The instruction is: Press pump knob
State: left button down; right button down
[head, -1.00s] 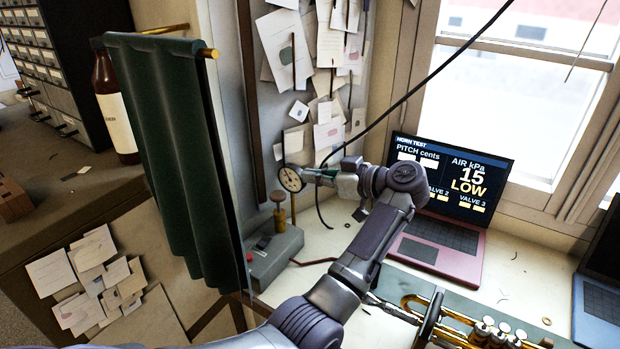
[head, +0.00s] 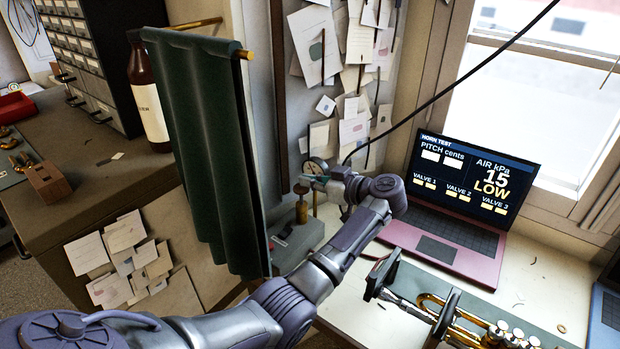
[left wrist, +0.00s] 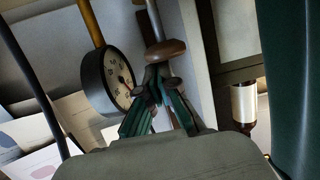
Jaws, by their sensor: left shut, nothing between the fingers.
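The pump (head: 292,245) is a grey box on the bench, partly behind the green curtain. Its brass post with a brown knob (head: 301,188) stands upright. My left gripper (head: 312,178) is shut and empty, just above and right of the knob in the head view. In the left wrist view its fingertips (left wrist: 157,72) overlap the edge of the brown knob (left wrist: 166,50); I cannot tell whether they touch. The round gauge (left wrist: 110,80) is close beside the fingers. The laptop (head: 465,190) reads AIR kPa 15 LOW. My right gripper is not seen.
The green curtain (head: 205,140) hangs close left of the pump. A brass horn (head: 480,325) lies at the front right, near a dark clamp-like object (head: 383,275). A brown bottle (head: 148,100) stands at the left. A black cable crosses above my arm.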

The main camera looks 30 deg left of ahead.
pick_arm(q)
jog(key=shift+s+d+f+b, duration=0.1)
jog(key=shift+f+b, duration=0.3)
jog(key=shift+f, duration=1.5)
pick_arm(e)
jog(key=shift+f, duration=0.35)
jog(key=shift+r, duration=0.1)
